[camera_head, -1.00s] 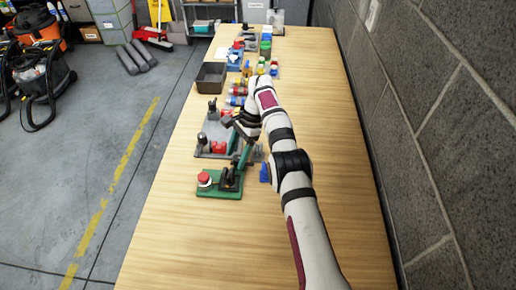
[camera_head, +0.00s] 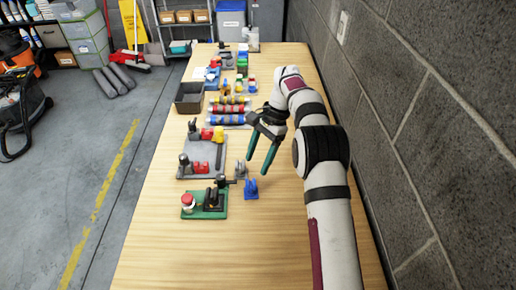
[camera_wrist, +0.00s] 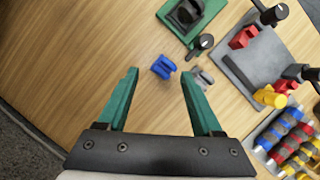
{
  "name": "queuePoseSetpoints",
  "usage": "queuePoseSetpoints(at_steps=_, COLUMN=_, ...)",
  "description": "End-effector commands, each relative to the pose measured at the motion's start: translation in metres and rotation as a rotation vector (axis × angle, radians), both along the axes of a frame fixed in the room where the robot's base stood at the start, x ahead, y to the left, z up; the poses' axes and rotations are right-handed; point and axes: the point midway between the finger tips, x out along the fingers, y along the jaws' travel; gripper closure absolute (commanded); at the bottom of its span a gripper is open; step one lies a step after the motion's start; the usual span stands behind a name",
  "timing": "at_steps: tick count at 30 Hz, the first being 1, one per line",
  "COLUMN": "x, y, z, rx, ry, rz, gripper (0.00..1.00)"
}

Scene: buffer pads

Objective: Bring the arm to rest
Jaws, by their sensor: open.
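My gripper (camera_head: 261,165) has two green fingers and is raised over the right-hand part of the wooden table (camera_head: 265,255). In the wrist view my gripper (camera_wrist: 158,90) has its fingers spread wide apart with nothing held between them. A small blue piece (camera_head: 251,189) stands on the table below and left of the fingers. The blue piece also shows in the wrist view (camera_wrist: 163,67), beyond the fingertips. A grey piece (camera_head: 240,169) stands beside it, near the green base (camera_head: 211,204) with a red button.
A grey plate (camera_head: 203,157) with red pieces and black knobs is left of my gripper. Striped cylinders (camera_head: 229,110), a black bin (camera_head: 189,98) and several small parts stand farther back. The block wall (camera_head: 420,110) runs along the right. The front of the table is clear.

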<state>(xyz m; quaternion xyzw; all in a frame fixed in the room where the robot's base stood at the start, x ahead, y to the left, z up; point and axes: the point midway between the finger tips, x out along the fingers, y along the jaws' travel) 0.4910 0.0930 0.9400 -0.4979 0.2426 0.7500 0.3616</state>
Motion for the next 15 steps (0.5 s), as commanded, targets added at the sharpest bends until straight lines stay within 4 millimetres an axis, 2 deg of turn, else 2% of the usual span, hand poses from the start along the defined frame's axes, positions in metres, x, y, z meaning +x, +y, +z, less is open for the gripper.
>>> queuePoseSetpoints(at_steps=5, x=-0.002, y=-0.001, z=0.007, rx=-0.001, ry=-0.007, rz=0.005, gripper=0.33)
queuePoseSetpoints(at_steps=8, x=-0.024, y=-0.008, z=0.045, rx=-0.007, ry=-0.046, rz=0.041, gripper=0.33)
queuePoseSetpoints(at_steps=9, x=-0.043, y=-0.013, z=0.067, rx=-0.012, ry=-0.070, rz=0.066, gripper=0.33)
queuePoseSetpoints(at_steps=11, x=-0.080, y=-0.022, z=0.098, rx=-0.021, ry=-0.110, rz=0.111, gripper=0.33)
queuePoseSetpoints(at_steps=12, x=-0.109, y=-0.027, z=0.114, rx=-0.029, ry=-0.137, rz=0.142, gripper=0.33)
queuePoseSetpoints(at_steps=14, x=-0.156, y=-0.035, z=0.130, rx=-0.039, ry=-0.176, rz=0.189, gripper=0.33)
queuePoseSetpoints(at_steps=15, x=-0.189, y=-0.039, z=0.135, rx=-0.047, ry=-0.202, rz=0.221, gripper=0.33)
